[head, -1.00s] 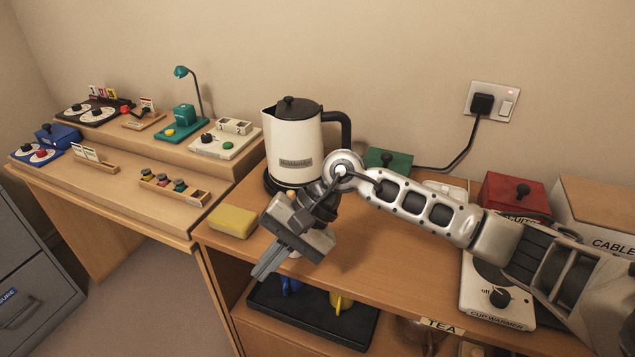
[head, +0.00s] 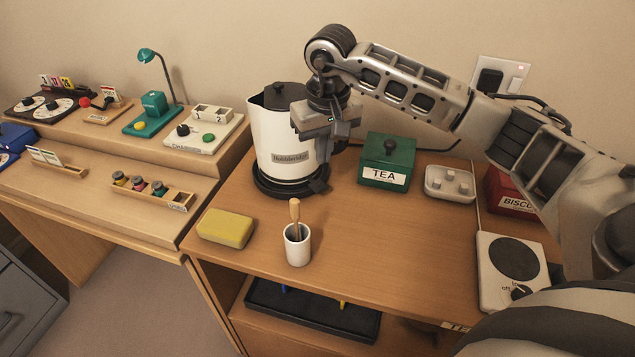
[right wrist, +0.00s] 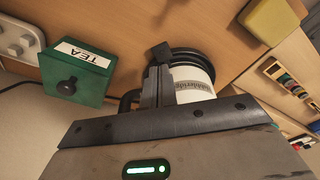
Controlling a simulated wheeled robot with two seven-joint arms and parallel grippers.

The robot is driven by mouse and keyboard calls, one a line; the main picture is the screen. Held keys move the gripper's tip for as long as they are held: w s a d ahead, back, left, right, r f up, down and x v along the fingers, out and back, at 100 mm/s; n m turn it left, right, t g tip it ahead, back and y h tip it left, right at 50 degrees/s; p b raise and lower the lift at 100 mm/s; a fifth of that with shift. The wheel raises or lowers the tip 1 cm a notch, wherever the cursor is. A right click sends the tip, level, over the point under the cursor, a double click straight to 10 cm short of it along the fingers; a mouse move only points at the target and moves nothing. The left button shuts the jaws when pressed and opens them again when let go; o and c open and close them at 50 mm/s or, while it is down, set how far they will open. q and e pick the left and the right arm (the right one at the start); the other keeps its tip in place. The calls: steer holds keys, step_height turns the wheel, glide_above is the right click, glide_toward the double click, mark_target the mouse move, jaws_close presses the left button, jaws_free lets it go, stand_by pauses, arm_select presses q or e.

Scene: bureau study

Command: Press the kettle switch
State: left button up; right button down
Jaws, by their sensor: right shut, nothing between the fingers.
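The cream kettle (head: 277,135) with black lid and handle stands upright on its black round base (head: 285,190) on the wooden counter. A small black tab (head: 320,187), seemingly the kettle switch, juts from the base's right side; it also shows in the right wrist view (right wrist: 161,52). My right gripper (head: 323,170) is shut and empty, pointing down beside the kettle's right side, just above the tab. In the right wrist view its fingertips (right wrist: 158,72) overlap the tab's edge; I cannot tell whether they touch. The gripper hides much of the handle. My left gripper is not in view.
A green TEA box (head: 387,160) and a grey tray (head: 450,183) stand right of the kettle. A white cup with a wooden-handled tool (head: 298,245) and a yellow sponge (head: 226,228) are in front. A cup warmer (head: 512,270) is at right.

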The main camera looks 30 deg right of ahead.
mark_target(320, 188)
steer(key=f+b, duration=0.1)
steer(key=f, duration=0.1)
steer(key=f+b, duration=0.1)
steer(key=f, duration=0.1)
steer(key=f+b, duration=0.2)
steer(key=shift+w+f, duration=0.1)
steer(key=shift+w, duration=0.25)
steer(key=shift+f, duration=0.45)
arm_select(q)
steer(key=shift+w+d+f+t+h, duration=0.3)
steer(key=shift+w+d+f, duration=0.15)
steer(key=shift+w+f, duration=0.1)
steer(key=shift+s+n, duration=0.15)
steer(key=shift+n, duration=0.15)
